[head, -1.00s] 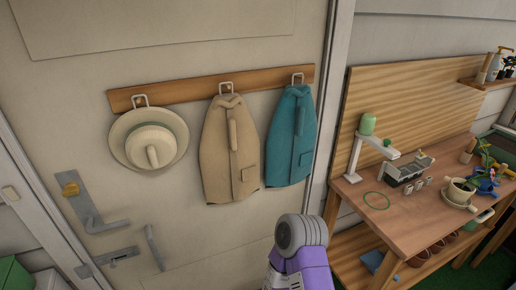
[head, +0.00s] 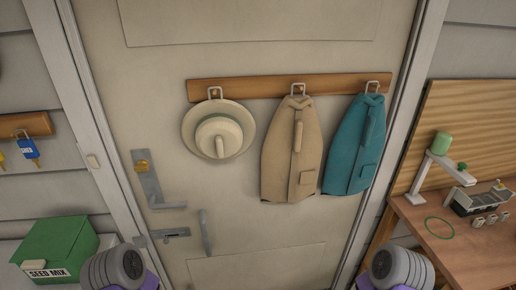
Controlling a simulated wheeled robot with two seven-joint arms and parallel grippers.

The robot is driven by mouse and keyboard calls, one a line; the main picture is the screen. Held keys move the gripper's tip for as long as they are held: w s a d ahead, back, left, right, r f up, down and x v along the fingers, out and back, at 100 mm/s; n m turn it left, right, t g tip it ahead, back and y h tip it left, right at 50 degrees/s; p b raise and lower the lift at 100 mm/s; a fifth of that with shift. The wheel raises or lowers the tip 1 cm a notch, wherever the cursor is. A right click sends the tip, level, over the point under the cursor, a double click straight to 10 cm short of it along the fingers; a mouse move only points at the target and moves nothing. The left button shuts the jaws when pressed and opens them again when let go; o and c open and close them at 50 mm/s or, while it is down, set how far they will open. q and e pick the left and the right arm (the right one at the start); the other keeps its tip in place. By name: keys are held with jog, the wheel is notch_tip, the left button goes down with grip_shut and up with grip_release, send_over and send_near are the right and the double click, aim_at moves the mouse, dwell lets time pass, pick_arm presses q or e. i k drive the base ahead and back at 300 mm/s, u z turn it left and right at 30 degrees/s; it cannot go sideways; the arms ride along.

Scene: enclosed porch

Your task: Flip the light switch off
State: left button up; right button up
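A small pale plate (head: 93,161) sits on the left door frame, left of the door lock. It may be the light switch, but it is too small to tell, and its on or off position cannot be read. Grey rounded parts of my two arms show at the bottom edge, one at the left and one at the right. Neither gripper is in view.
The closed door (head: 250,225) has a lever handle (head: 168,205) and a hook rail (head: 235,88) with a hat (head: 218,133), a beige coat (head: 291,155) and a teal coat (head: 353,150). A green seed box (head: 62,245) stands lower left; a wooden workbench (head: 440,240) stands right.

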aim_at(92, 160)
jog(key=u, duration=1.25)
